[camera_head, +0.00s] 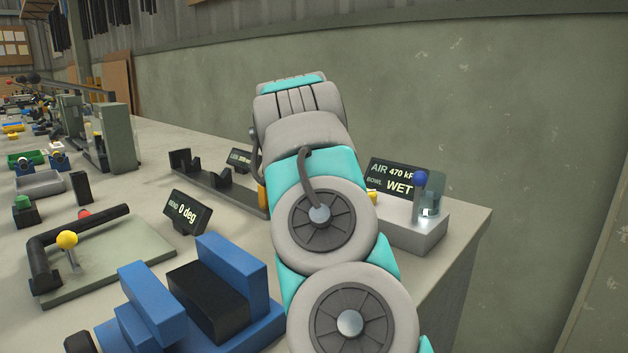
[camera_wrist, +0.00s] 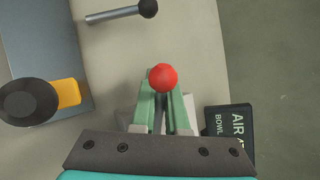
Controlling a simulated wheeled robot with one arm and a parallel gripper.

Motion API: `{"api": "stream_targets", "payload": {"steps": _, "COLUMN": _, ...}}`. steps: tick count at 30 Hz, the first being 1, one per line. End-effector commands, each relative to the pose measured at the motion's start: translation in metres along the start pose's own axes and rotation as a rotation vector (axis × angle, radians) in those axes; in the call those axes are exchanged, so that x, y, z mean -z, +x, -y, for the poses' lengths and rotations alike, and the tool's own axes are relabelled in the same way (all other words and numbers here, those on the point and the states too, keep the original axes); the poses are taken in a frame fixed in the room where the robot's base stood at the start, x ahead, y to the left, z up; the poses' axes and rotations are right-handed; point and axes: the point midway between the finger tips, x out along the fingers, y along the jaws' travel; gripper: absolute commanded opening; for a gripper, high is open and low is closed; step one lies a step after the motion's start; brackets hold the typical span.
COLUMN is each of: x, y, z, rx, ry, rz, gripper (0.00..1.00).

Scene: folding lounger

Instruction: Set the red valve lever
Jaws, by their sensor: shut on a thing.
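In the wrist view a red ball knob (camera_wrist: 163,77), the end of the red valve lever, sits at the tips of my gripper (camera_wrist: 164,100). The two green fingers are close together and shut on the lever at the knob. The lever's shaft is hidden by the knob and the fingers. In the head view my arm covers the gripper and the red knob.
A sign reading AIR 470 kP and BOWL WET (camera_head: 393,180) stands beside a grey block with a blue-topped clear cup (camera_head: 426,195). A black-knobbed lever (camera_wrist: 148,9) lies ahead in the wrist view. A blue vise (camera_head: 230,275) and a yellow-knobbed fixture (camera_head: 67,240) stand left of my arm.

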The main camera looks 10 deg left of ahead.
Motion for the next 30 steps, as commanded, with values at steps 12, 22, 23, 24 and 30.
{"api": "stream_targets", "payload": {"steps": 12, "x": -0.0011, "y": -0.0034, "z": -0.0017, "rx": 0.001, "ry": -0.005, "rz": -0.004, "gripper": 0.00}}
{"api": "stream_targets", "payload": {"steps": 22, "x": -0.0007, "y": -0.0030, "z": -0.0019, "rx": 0.000, "ry": -0.005, "rz": -0.005, "gripper": 0.35}}
{"api": "stream_targets", "payload": {"steps": 23, "x": -0.0006, "y": -0.0029, "z": -0.0020, "rx": 0.000, "ry": -0.005, "rz": -0.005, "gripper": 0.39}}
{"api": "stream_targets", "payload": {"steps": 24, "x": -0.0005, "y": -0.0028, "z": -0.0020, "rx": 0.000, "ry": -0.005, "rz": -0.005, "gripper": 0.42}}
{"api": "stream_targets", "payload": {"steps": 30, "x": -0.0001, "y": -0.0026, "z": -0.0021, "rx": 0.000, "ry": -0.005, "rz": -0.006, "gripper": 0.42}}
